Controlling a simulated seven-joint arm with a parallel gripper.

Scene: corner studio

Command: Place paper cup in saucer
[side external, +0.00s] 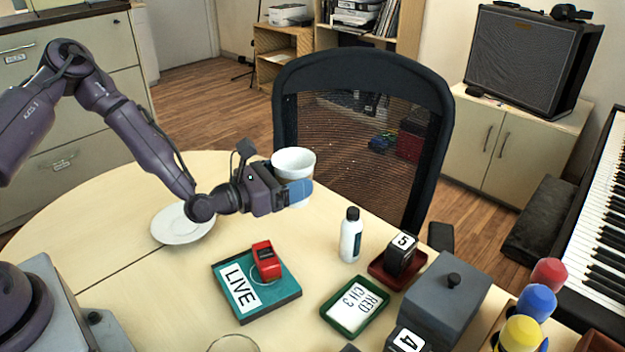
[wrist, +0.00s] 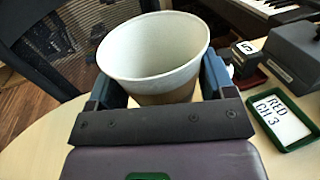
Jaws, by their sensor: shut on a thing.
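The paper cup (side external: 293,163) is white inside with a brown band lower down, and stands upright between the fingers of my gripper (side external: 296,191). In the wrist view the cup (wrist: 155,55) fills the space between the two blue fingertips of my gripper (wrist: 160,85), which are shut on its sides. The white saucer (side external: 181,226) lies empty on the table, left of the cup and partly behind my arm. The saucer is not seen in the wrist view.
A teal LIVE tray (side external: 285,304) with a red object (side external: 266,260), a white bottle (side external: 350,235), a green RED CH 3 tray (side external: 338,322) and a grey box (side external: 444,300) stand nearer the front. A black mesh chair (side external: 440,130) is behind the cup. The table between saucer and cup is clear.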

